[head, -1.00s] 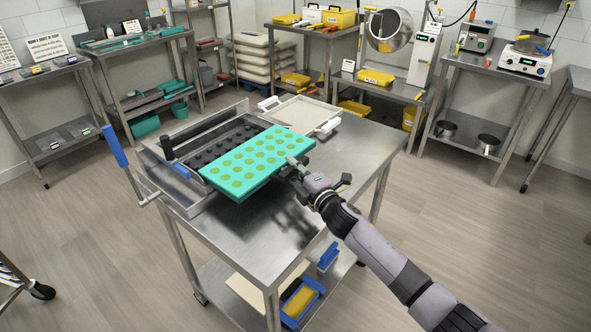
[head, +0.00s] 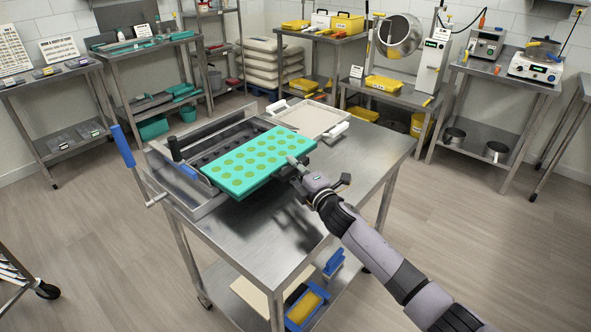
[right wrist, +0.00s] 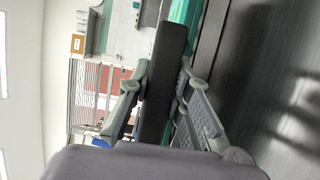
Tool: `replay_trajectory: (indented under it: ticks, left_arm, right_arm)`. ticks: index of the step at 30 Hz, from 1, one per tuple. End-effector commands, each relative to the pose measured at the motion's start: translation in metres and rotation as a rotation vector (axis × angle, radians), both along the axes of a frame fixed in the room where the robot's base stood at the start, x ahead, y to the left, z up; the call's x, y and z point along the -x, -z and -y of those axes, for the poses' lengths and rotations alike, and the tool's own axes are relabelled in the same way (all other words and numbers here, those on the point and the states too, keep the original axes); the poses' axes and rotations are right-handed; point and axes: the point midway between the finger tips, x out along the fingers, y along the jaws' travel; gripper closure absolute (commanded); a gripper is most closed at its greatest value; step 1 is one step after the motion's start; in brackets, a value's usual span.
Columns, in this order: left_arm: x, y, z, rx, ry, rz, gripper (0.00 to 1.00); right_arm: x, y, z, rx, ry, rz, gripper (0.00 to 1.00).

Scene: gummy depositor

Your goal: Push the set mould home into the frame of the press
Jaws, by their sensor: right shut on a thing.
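The set mould (head: 247,163) is a teal tray with rows of green round gummies. It lies partly over the press (head: 178,199), a metal frame with a blue-handled lever (head: 122,146) on its left. The mould's left part covers much of the dark pegged bed (head: 205,158); its right part juts out over the table. My right gripper (head: 293,170) is at the mould's right side. In the right wrist view its fingers (right wrist: 160,92) are closed on a dark bar, with a strip of the teal mould (right wrist: 185,12) beyond. The contact under the mould is hidden. My left gripper is out of view.
The press stands on a steel table (head: 270,235). A pale tray with white handles (head: 305,118) lies behind the mould. The table's right part is clear. A lower shelf holds blue and yellow items (head: 305,305). Shelves and machines line the walls.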

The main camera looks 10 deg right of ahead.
Motion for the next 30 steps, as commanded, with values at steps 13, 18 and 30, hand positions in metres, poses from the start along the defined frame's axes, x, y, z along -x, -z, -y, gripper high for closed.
replay_trajectory:
  ticks: [13, 18, 30]
  left_arm:
    - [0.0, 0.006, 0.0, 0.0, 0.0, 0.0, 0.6]
    - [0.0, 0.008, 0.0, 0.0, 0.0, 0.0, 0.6]
    - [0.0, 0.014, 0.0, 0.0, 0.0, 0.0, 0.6]
  right_arm:
    - [-0.009, -0.001, -0.007, -0.001, -0.001, 0.003, 1.0]
    - [-0.012, -0.001, -0.01, -0.002, -0.001, 0.003, 1.0]
    - [-0.02, -0.001, -0.016, -0.002, -0.001, 0.003, 1.0]
